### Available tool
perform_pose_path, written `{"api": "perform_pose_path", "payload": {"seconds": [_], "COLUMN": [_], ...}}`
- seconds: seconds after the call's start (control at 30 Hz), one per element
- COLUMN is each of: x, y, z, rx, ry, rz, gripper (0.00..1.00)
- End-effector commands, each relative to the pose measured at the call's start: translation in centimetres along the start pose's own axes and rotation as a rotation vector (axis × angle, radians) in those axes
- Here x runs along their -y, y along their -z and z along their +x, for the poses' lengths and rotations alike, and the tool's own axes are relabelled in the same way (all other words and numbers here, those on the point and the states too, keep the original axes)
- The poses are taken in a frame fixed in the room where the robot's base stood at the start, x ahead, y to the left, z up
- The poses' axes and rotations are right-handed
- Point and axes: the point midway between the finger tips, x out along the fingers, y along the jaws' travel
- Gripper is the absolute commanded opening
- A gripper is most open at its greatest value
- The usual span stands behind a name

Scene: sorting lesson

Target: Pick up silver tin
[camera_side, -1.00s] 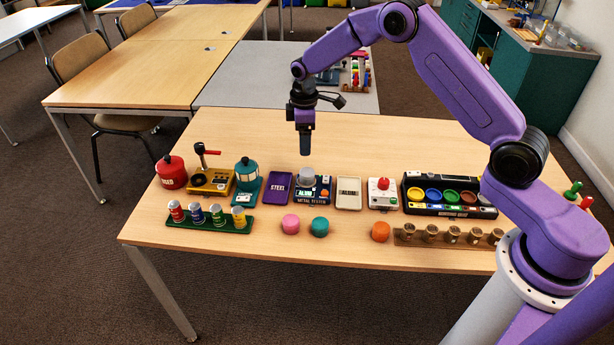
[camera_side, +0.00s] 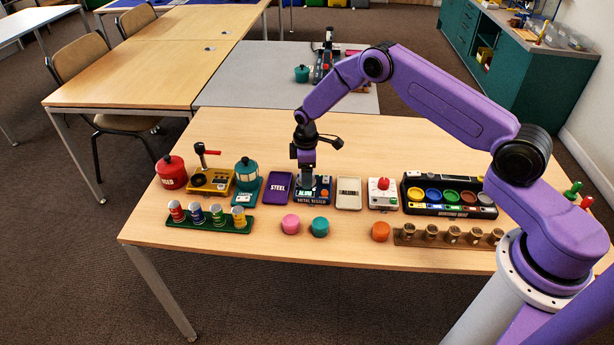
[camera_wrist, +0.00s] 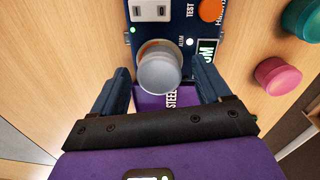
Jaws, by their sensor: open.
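The silver tin (camera_wrist: 160,72) is a round grey tin standing on the dark blue metal tester (camera_side: 322,193). In the side view the tin is mostly hidden behind my gripper (camera_side: 308,183). In the wrist view my gripper (camera_wrist: 163,90) is open, with one finger at the left of the tin and the other at its right. I see gaps between the fingers and the tin, so the jaws are around it without being shut on it.
A purple steel tray (camera_side: 279,186) stands left of the tester and a pale tray (camera_side: 348,193) stands right. Pink (camera_side: 291,224) and teal (camera_side: 320,227) round pieces lie in front. The table behind the row is clear.

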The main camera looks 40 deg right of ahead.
Motion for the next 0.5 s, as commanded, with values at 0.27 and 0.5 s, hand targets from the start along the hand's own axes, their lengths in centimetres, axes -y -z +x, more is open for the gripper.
{"api": "perform_pose_path", "payload": {"seconds": [0.27,0.5], "x": [-0.01,-0.01], "y": [-0.02,-0.03], "z": [0.6,0.59], "rx": [0.0,0.0], "ry": [0.0,0.0], "rz": [0.0,0.0], "gripper": [0.77,0.18]}}
